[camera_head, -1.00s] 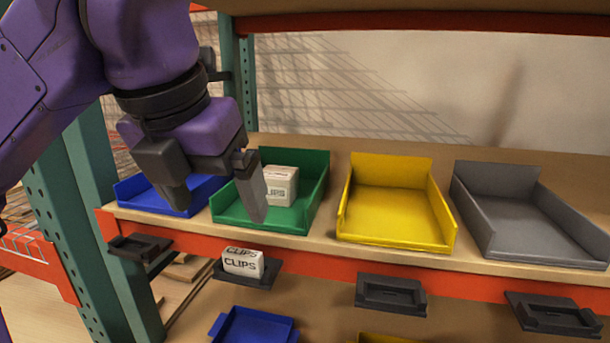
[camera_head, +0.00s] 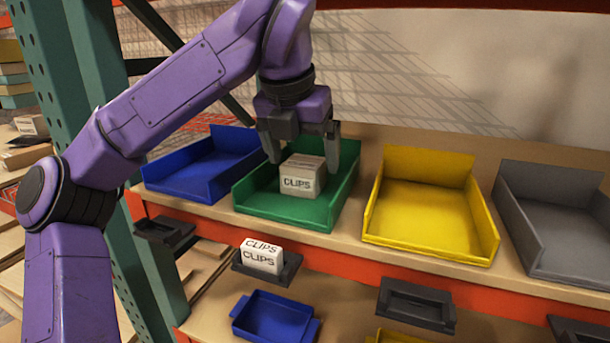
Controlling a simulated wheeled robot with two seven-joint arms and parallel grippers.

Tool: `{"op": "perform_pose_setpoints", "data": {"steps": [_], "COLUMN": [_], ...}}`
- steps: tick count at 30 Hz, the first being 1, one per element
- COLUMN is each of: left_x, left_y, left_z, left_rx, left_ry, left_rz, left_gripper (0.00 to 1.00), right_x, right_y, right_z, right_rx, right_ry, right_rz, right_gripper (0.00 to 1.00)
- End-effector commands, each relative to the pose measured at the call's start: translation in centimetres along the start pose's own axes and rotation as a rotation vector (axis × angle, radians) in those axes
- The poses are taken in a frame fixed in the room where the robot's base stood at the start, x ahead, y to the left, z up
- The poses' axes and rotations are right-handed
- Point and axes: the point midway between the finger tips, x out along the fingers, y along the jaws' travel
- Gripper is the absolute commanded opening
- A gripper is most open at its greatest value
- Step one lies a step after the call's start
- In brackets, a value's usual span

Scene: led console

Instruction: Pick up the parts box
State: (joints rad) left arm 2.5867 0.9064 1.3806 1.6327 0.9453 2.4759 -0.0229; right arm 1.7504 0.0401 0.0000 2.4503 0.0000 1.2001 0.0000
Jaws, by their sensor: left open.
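A small white and tan parts box (camera_head: 302,177) marked CLIPS sits in the green bin (camera_head: 262,212) on the shelf. My left gripper (camera_head: 303,160) is above the green bin, pointing down, with its two fingers apart. One finger is at the left of the box and the other at its right. I cannot tell whether the fingers touch it. A second white box (camera_head: 261,256) marked CLIPS stands on a small dark holder on the shelf's front, below the green bin. My right gripper is not in view.
A blue bin (camera_head: 195,180) stands left of the green one; a yellow bin (camera_head: 425,215) and a grey bin (camera_head: 550,225) stand to the right, all looking empty. Dark holders (camera_head: 416,303) stick out below the shelf edge. A green post (camera_head: 75,100) rises at the left.

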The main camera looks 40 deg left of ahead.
Motion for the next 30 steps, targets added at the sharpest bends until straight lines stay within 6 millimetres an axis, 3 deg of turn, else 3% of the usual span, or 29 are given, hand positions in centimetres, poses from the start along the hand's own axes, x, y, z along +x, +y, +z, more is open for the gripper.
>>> {"op": "perform_pose_setpoints", "data": {"steps": [1,4,12,17,18,30], "left_x": [1.4,2.6,2.8,2.8,2.8,2.0], "left_y": [0.1,0.1,0.1,0.1,0.1,0.0], "left_z": [-0.2,-0.1,-0.1,-0.1,-0.1,0.2], "left_rx": [-0.001,-0.001,-0.003,-0.003,-0.003,-0.003], "left_ry": [0.004,0.002,-0.001,0.000,0.000,-0.002], "left_rz": [-0.001,-0.001,-0.001,-0.001,-0.001,0.000], "left_gripper": [0.94,0.94,0.94,0.42,0.36,0.35], "right_x": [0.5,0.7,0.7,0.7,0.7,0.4], "right_y": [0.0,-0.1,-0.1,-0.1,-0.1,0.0], "right_z": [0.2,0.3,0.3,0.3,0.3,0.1], "right_rx": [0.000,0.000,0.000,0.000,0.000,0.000], "right_ry": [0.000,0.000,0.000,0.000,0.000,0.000], "right_rz": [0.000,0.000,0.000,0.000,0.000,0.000], "right_gripper": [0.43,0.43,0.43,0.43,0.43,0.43]}}
